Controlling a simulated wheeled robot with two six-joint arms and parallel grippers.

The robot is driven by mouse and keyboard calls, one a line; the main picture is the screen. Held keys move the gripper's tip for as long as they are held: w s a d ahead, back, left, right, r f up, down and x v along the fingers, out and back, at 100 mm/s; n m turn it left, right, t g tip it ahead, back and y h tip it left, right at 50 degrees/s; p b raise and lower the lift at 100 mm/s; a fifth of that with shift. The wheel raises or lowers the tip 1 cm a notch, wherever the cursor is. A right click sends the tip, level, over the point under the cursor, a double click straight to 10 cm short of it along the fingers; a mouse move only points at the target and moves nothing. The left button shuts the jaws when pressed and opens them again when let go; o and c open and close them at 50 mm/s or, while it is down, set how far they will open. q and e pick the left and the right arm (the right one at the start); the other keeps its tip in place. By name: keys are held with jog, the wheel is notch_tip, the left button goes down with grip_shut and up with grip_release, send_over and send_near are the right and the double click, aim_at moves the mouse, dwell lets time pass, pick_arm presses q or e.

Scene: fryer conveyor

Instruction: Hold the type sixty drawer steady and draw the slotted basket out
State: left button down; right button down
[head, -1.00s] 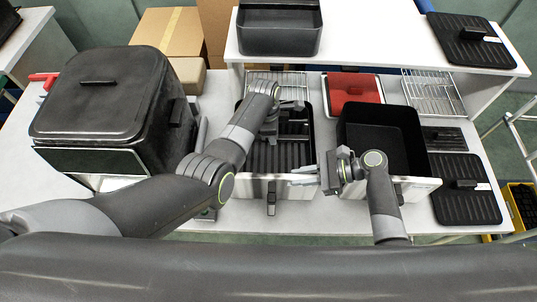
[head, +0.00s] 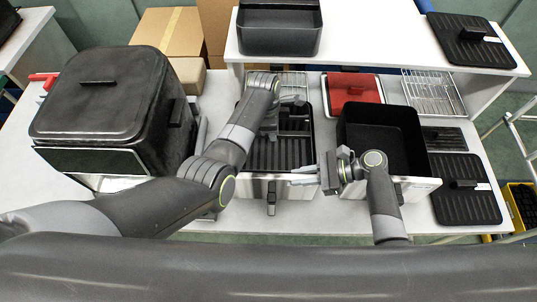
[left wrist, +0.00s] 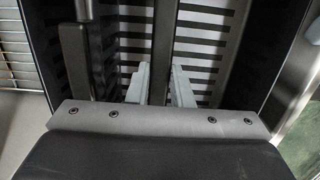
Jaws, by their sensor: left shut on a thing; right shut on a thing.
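The dark middle drawer has a steel front (head: 250,188) and stands pulled forward on the table, with the slotted basket (head: 272,155) inside it. My left gripper (head: 293,102) is over the back part of the basket. In the left wrist view, its fingers (left wrist: 160,88) are shut on an upright dark bar of the slotted basket (left wrist: 210,22), one on each side. My right gripper (head: 298,181) is shut on the drawer at its front right corner; its fingertips are small and the exact contact is hard to see. My left forearm hides the basket's left part.
A second, empty black drawer (head: 375,135) stands right of the middle one, close to my right gripper. A large lidded black bin (head: 100,95) stands at left. A shelf (head: 370,40) with a black tub (head: 280,30) overhangs the back. Wire racks and dark lids lie at right.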

pick_arm(q)
jog(key=shift+w+d+r, duration=0.1)
jog(key=shift+w+r, duration=0.05)
jog(key=shift+r, duration=1.65)
jog(key=shift+w+r, duration=0.1)
jog(key=shift+r, duration=1.7)
jog(key=shift+s+r, duration=0.15)
jog(key=shift+r, duration=0.85)
jog(key=shift+s+r, duration=0.1)
jog(key=shift+r, duration=0.85)
jog(key=shift+s, duration=0.1)
jog(key=c, duration=2.2)
grip_release()
jog(key=c, duration=1.7)
grip_release()
